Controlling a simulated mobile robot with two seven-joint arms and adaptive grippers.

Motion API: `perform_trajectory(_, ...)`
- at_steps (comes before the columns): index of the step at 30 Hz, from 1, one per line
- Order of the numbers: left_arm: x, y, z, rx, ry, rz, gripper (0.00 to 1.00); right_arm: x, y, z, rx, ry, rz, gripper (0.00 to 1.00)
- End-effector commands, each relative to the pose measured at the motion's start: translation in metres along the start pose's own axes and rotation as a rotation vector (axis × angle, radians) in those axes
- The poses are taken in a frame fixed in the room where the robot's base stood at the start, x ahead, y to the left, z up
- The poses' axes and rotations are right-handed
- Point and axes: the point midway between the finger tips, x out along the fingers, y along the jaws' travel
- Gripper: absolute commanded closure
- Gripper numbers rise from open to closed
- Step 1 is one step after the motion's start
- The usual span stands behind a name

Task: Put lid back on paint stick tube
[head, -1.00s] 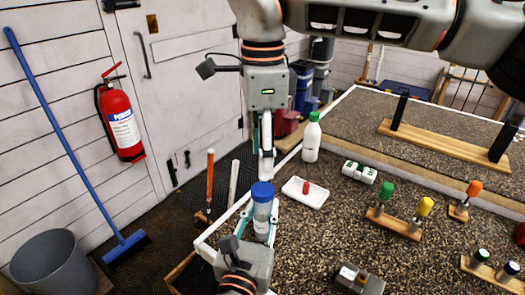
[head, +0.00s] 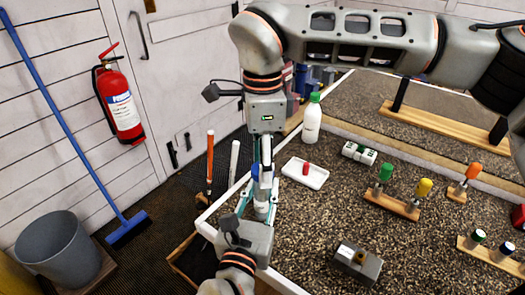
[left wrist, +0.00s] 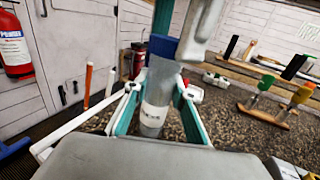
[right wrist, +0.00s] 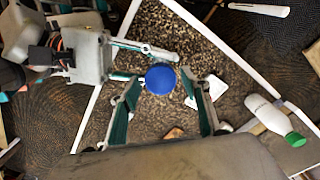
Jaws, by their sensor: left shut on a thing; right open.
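The tube (head: 261,209) is pale with a printed label and stands upright. My left gripper (left wrist: 152,112) is shut on its body. The blue lid (right wrist: 162,79) sits at the top of the tube; whether it is fully seated I cannot tell. It also shows in the left wrist view (left wrist: 162,46). My right gripper (head: 262,176) points down from above, open, with its fingers on either side of the lid. In the right wrist view the lid lies between the fingers, towards their far ends, with gaps showing. In the head view these fingers partly cover the lid.
A white tray (head: 317,180) with a small red piece (head: 306,168) lies just right of the tube. A white bottle with a green cap (head: 312,122) stands behind it. Wooden holders with coloured-handled items (head: 392,202) and a metal block (head: 358,263) are farther right on the bench.

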Motion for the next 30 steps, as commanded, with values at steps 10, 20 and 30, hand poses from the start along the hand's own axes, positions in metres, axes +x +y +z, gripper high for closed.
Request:
perform_trajectory(10, 0.0001, 0.0000, -0.0005, 0.000, 0.001, 0.000, 1.00, 0.0023, -0.0003, -0.0002, 0.001, 0.000, -0.001, 0.59)
perform_trajectory(20, 0.0001, 0.0001, -0.0005, 0.000, 0.001, 0.000, 1.00, 0.0022, -0.0003, -0.0001, 0.024, 0.000, -0.001, 0.94)
perform_trajectory(30, 0.0001, 0.0002, -0.0005, 0.000, 0.001, 0.000, 1.00, 0.0027, -0.0006, -0.0002, 0.536, 0.000, -0.001, 0.94)
